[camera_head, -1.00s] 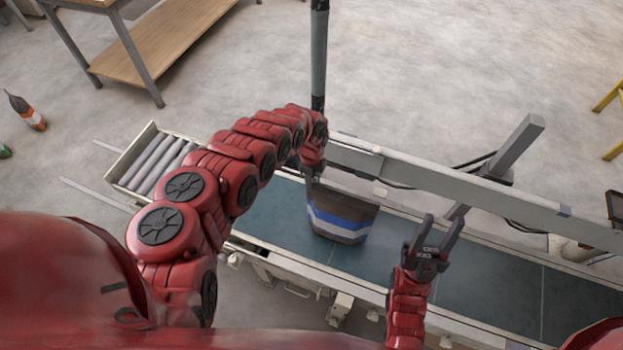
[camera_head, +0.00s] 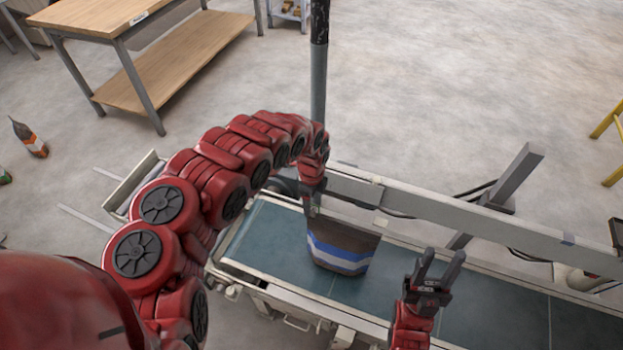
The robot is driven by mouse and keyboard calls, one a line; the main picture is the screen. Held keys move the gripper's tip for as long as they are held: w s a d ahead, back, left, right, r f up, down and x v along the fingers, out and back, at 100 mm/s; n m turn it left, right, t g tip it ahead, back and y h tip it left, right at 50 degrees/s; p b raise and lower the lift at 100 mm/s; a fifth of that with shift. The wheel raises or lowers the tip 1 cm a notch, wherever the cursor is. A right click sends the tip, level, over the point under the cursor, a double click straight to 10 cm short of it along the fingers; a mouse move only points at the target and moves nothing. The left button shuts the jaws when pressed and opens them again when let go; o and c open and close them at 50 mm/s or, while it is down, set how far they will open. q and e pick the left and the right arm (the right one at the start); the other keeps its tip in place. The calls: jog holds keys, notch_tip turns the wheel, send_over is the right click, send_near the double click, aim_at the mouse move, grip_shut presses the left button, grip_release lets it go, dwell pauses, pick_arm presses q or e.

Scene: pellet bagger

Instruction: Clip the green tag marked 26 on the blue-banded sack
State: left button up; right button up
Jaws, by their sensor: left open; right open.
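The blue-banded sack (camera_head: 340,247) is dark brown with a blue and a pale band. It stands on the belt of the conveyor (camera_head: 274,240). My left gripper (camera_head: 309,208) points down at the sack's upper left edge. Its fingers are small and partly hidden, and I cannot tell whether they touch the sack. My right gripper (camera_head: 440,262) is open and empty, fingers pointing up, over the belt to the right of the sack and apart from it. I see no green tag marked 26 in this view.
A grey rail (camera_head: 462,217) runs along the conveyor's far side, with a grey post (camera_head: 318,85) behind the sack. A wooden table (camera_head: 95,18) stands at the back left. An orange-banded sack (camera_head: 32,139) stands on the floor at left. The belt right of my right gripper is clear.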

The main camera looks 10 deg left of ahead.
pick_arm(q)
notch_tip(320, 180, up, 6)
jog(key=shift+w+a+f, duration=0.1)
jog(key=shift+f, duration=0.15)
notch_tip(320, 180, up, 6)
jog(key=p, duration=0.2)
jog(key=shift+p, duration=0.35)
